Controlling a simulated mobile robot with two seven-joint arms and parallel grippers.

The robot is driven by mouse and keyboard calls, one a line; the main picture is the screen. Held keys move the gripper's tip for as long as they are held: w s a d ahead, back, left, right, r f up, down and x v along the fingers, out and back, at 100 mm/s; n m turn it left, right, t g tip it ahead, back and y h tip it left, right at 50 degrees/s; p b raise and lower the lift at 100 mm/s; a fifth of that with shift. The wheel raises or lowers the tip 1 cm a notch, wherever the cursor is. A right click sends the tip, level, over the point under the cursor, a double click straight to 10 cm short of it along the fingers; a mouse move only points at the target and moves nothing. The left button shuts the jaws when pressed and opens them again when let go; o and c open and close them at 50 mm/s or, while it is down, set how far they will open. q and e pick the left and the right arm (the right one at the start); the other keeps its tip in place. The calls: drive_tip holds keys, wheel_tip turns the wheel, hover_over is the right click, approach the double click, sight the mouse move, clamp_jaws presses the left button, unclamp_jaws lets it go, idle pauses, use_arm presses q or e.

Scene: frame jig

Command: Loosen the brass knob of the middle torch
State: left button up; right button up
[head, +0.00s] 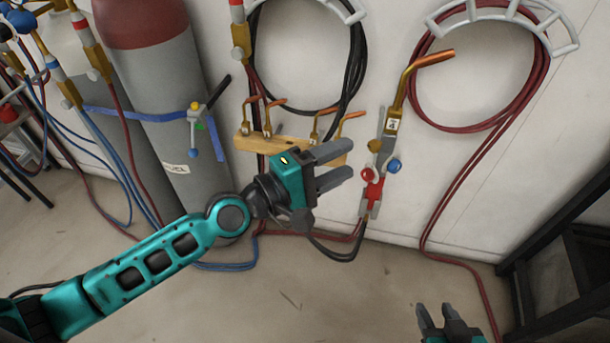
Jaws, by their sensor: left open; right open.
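One torch (395,107) hangs upright on the white wall right of centre, with a bent copper tip at the top. A brass knob (375,146) sits on the left of its body, above a red knob (368,173) and a blue knob (395,166). I cannot tell from this view that it is the middle torch. My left gripper (343,162) is open and empty, its fingers pointing right towards the torch, just left of the brass knob; no contact shows. My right gripper (435,312) is open and empty at the bottom edge, well below the torch.
A wooden rack (244,142) with several copper tips is partly behind my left gripper. A grey cylinder (165,90) with a blue strap stands at the left. Black hose (262,50) and red hose (415,90) hang in coils. A dark frame (540,255) stands at the lower right.

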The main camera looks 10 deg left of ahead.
use_arm(q)
drive_tip(key=b+v, duration=0.2)
drive_tip(key=v, duration=0.5)
drive_tip(key=shift+s+a, duration=0.2)
drive_tip(key=shift+s, duration=0.05)
drive_tip(key=shift+f, duration=0.1)
drive_tip(key=s+a+f+m+y, duration=0.2)
drive_tip(key=f+m+y, duration=0.1)
drive_tip(key=f, duration=0.4)
drive_tip(key=s+a+f+m+g+y, duration=0.1)
drive_tip(key=s+a+f+m+y, duration=0.1)
drive_tip(key=f+m, duration=0.4)
drive_tip(key=s+a+f+m+g+y, duration=0.1)
drive_tip(key=s+a+f+m+y, duration=0.2)
drive_tip(key=f, duration=0.6)
drive_tip(key=s+m+y, duration=0.1)
drive_tip(key=y, duration=0.1)
drive_tip(key=shift+s+f+m+y, duration=0.2)
drive_tip(key=shift+f+m+y, duration=0.1)
drive_tip(key=shift+f+m, duration=0.1)
